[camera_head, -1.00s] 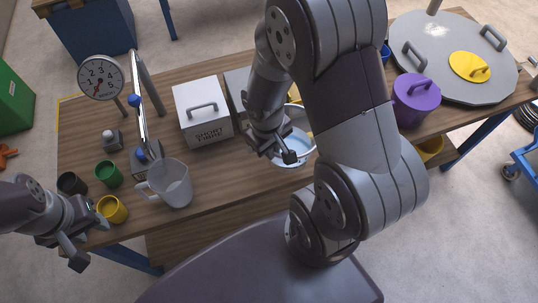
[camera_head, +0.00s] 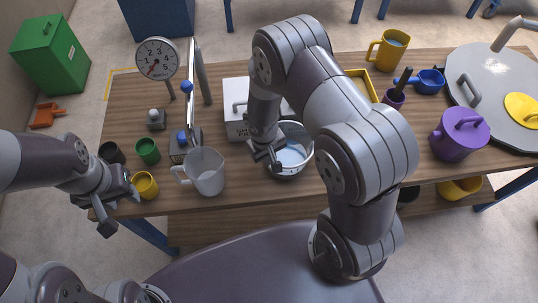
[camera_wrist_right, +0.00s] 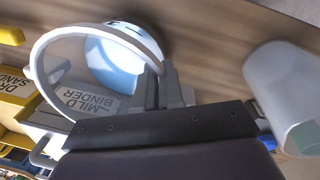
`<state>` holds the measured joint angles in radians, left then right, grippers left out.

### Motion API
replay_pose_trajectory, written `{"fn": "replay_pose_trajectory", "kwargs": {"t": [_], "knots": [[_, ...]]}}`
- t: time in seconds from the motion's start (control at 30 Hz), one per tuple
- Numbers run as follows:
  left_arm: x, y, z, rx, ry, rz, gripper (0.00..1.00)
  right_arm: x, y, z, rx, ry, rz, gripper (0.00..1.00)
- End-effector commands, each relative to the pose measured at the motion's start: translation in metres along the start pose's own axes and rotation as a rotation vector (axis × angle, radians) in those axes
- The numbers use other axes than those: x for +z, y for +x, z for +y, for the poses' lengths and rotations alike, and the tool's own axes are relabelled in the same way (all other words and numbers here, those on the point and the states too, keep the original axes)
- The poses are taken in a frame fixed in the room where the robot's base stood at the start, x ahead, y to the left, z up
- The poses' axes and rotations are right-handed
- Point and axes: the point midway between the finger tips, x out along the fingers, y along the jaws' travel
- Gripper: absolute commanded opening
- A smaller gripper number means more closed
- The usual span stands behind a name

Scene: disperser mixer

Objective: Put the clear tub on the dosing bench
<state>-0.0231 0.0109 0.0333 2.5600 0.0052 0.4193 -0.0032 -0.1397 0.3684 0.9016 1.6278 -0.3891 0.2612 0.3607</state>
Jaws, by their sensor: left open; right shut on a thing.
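The clear tub (camera_head: 298,166), a round see-through bowl with a pale blue-white patch inside, is at the wooden bench (camera_head: 240,198) near its front middle. My right gripper (camera_head: 270,162) is shut on the tub's left rim. In the right wrist view the tub's rim (camera_wrist_right: 45,52) fills the upper left, with the jaws (camera_wrist_right: 172,85) at its edge. I cannot tell whether the tub touches the bench top. My left gripper (camera_head: 112,197) is open and empty at the bench's front left, beside the yellow cup (camera_head: 144,185).
A clear jug (camera_head: 205,173) stands left of the tub. Behind it are a white box (camera_head: 236,117) and a dial gauge stand (camera_head: 157,60). A purple lidded pot (camera_head: 460,135) and a large grey disc (camera_head: 490,75) are at right. Bench between tub and purple pot looks partly clear.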

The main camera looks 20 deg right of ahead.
Motion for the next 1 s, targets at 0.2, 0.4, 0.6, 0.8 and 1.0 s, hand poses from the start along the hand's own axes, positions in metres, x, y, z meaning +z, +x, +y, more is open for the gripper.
{"fn": "replay_pose_trajectory", "kwargs": {"t": [0.2, 0.4, 0.6, 0.8, 1.0], "knots": [[0.001, 0.005, 0.0, 0.0, 0.0, 0.0, 0.43, -0.001, 0.004, 0.0, 0.0, 0.0, 0.001, 0.0], [0.0, 0.003, 0.0, 0.0, 0.0, 0.0, 0.43, 0.0, 0.003, 0.0, 0.0, 0.0, 0.0, 0.33], [0.0, 0.0, 0.0, 0.0, 0.0, 0.0, 0.43, 0.0, 0.0, 0.0, 0.0, 0.0, 0.0, 0.33], [0.0, 0.001, 0.0, 0.0, 0.0, 0.0, 0.43, -0.002, -0.035, 0.0, 0.0, 0.001, 0.007, 0.33], [0.001, 0.004, 0.0, 0.0, 0.0, 0.0, 0.43, -0.001, -0.088, 0.0, 0.0, 0.001, 0.007, 0.33]]}}
